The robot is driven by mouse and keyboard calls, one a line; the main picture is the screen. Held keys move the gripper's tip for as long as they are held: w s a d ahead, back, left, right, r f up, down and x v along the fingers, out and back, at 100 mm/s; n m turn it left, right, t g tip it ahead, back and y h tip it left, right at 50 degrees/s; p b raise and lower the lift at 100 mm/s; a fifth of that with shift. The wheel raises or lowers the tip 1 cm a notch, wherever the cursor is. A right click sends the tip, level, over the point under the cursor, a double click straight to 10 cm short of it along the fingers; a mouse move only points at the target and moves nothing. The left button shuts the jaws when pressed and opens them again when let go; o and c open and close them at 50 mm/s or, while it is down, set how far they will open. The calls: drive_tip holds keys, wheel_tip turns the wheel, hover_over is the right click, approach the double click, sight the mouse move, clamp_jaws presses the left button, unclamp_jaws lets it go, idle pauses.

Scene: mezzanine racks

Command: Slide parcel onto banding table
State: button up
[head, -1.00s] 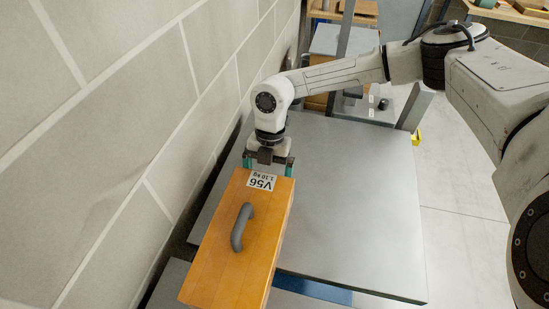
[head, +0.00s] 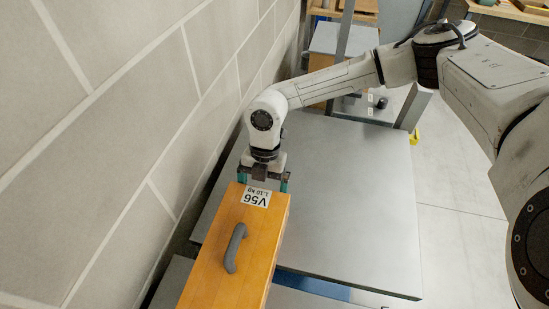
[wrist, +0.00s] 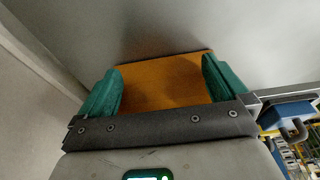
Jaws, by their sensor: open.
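The parcel (head: 207,272) is a long orange wooden box with a grey handle on top and a white label reading V56, 1.10 kg. It lies along the wall side, over the left part of the grey metal table (head: 350,215) and beyond its near edge. My gripper (head: 264,181) is at the parcel's far end, with its teal fingers apart. In the wrist view, the parcel's orange surface (wrist: 165,82) shows between the two fingers. I cannot tell whether they touch it. The parcel's underside is hidden.
A pale block wall (head: 120,130) runs close along the left. Another grey surface (head: 166,285) lies at the bottom left, with a blue strip (head: 315,287) below the table's near edge. The table's middle and right are clear. A grey post (head: 414,108) stands at its far right.

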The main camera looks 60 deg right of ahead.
sight(251, 222)
drive_tip(key=shift+s+a+p, duration=0.6)
drive_tip(key=shift+a, duration=1)
drive_tip(key=shift+s+a+p, duration=0.55)
drive_tip(key=shift+a+p, duration=0.05)
drive_tip(key=shift+a, duration=1)
drive_tip(key=shift+s+a+p, duration=0.6)
drive_tip(key=shift+a, duration=1)
drive_tip(key=shift+s+a+p, duration=0.25)
drive_tip(key=shift+a, duration=0.35)
drive_tip(key=shift+s+a+p, duration=0.2)
drive_tip(key=shift+a, duration=0.4)
drive_tip(key=shift+w+d, duration=0.3)
drive_tip(key=shift+d, duration=0.45)
drive_tip(key=shift+w+d, duration=0.25)
drive_tip(key=shift+d, duration=0.45)
drive_tip(key=p+v, duration=0.3)
drive_tip(key=a+p+v, duration=0.1)
drive_tip(key=p+v, duration=0.2)
drive_tip(key=v, duration=0.1)
drive_tip(key=s+a+p+v, duration=0.1)
drive_tip(key=p+v, duration=0.1)
drive_tip(key=v, duration=0.1)
drive_tip(key=shift+a+r+p, duration=0.1)
drive_tip(key=shift+r+p, duration=0.3)
drive_tip(key=shift+r, duration=0.1)
drive_tip(key=shift+a+v, duration=0.25)
drive_tip(key=shift+v, duration=0.85)
drive_tip(key=shift+r, duration=0.1)
